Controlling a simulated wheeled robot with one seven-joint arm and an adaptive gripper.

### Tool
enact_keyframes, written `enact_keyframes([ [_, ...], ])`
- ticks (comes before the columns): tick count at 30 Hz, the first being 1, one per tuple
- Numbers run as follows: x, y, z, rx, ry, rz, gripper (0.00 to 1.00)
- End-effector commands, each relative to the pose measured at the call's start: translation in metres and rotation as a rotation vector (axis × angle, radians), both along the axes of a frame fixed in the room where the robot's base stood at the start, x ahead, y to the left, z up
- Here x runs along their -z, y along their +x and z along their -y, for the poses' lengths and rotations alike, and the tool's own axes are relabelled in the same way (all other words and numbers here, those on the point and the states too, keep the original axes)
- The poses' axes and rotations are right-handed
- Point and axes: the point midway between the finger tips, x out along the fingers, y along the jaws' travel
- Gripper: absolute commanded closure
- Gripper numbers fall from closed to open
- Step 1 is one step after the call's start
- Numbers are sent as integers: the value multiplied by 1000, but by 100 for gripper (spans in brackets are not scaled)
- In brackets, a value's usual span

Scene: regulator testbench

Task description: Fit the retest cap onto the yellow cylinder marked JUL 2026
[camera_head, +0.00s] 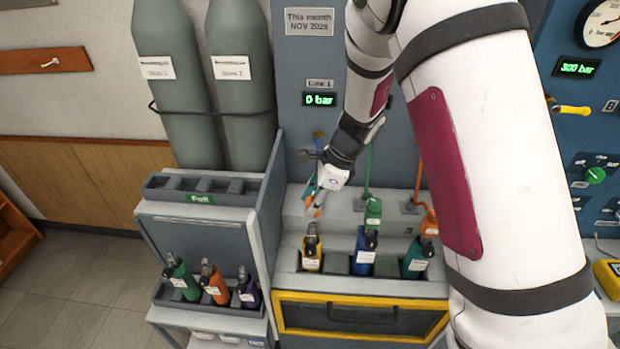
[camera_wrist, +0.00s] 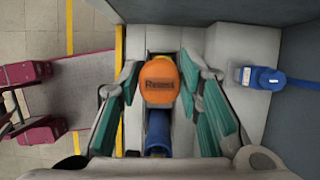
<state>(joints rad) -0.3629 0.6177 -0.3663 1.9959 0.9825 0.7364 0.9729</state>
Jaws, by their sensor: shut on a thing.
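The orange cap marked "Retest" (camera_wrist: 158,82) lies between the teal-padded fingers of my gripper (camera_wrist: 160,95) in the wrist view. My gripper (camera_head: 318,206) is shut on it, with orange showing at its tip in the head view. The yellow cylinder (camera_head: 311,262) stands upright in the left slot of the yellow-framed rack, with a dark valve on top and a white label too small to read. My gripper is above and a little behind this cylinder, and the cap appears apart from it. Part of the cap's underside is hidden.
A blue cylinder (camera_head: 362,258) and a teal cylinder (camera_head: 416,262) stand in the same rack, right of the yellow one. Green (camera_head: 373,210) and orange (camera_head: 429,224) hose fittings rise behind the rack.

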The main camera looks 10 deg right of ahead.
Motion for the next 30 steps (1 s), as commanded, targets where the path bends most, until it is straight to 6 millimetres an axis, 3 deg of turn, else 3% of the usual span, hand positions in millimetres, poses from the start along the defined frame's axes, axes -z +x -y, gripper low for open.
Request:
enact_keyframes([
  [7, 2, -3, -2, 54, 1, -1, 93],
  [25, 45, -2, -2, 51, 0, 0, 93],
  [30, 43, -3, -2, 49, 1, 1, 93],
])
